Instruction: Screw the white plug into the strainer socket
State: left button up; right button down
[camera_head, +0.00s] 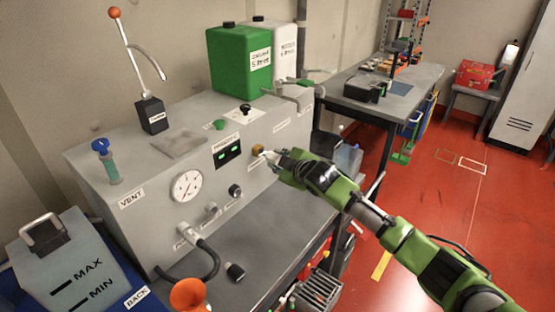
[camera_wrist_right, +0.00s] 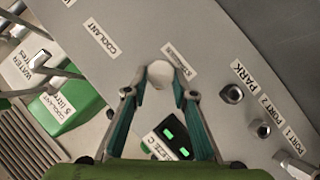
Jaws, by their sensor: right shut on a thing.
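The white plug (camera_wrist_right: 160,74) sits between the fingertips of my right gripper (camera_wrist_right: 159,92) in the right wrist view, its round end showing. The gripper is shut on it. The label that seems to read STRAINER (camera_wrist_right: 178,62) is right beside the plug on the grey panel. In the head view my right gripper (camera_head: 270,156) is at the panel's front face, close to a small brass-coloured fitting (camera_head: 257,149). The socket's opening is not visible, and I cannot tell whether the plug is seated in it. My left gripper is not in view.
The grey console (camera_head: 150,215) carries a gauge (camera_head: 187,186), a green display (camera_head: 228,153) and knobs. A hose (camera_head: 205,255) bends out below. Green (camera_head: 235,70) and white (camera_head: 285,42) canisters stand on top. An orange funnel (camera_head: 188,295) is in front. Red floor is open at right.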

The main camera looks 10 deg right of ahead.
jog(key=shift+w+a+b, duration=0.35)
jog(key=shift+w+a, duration=0.55)
jog(key=shift+w, duration=0.2)
dwell(0.3)
jog(key=shift+d+r+m+g+y+p, duration=0.15)
jog(key=shift+m+g+y+p, duration=0.2)
jog(key=shift+p, duration=0.75)
jog(key=shift+w+m+g+p, duration=0.1)
jog(key=shift+m+g+p, duration=0.2)
jog(key=shift+p, duration=0.25)
jog(key=shift+m+g+y, duration=0.25)
jog(key=shift+m+y, duration=0.1)
jog(key=shift+w+d+f+m+g+y+b, duration=0.1)
jog(key=shift+d+f+m+g+y+b, duration=0.15)
jog(key=shift+m+y+b, duration=0.4)
jog(key=shift+r+m+g+b, duration=0.25)
jog(key=shift+g+b, duration=0.3)
jog(key=shift+b, duration=0.45)
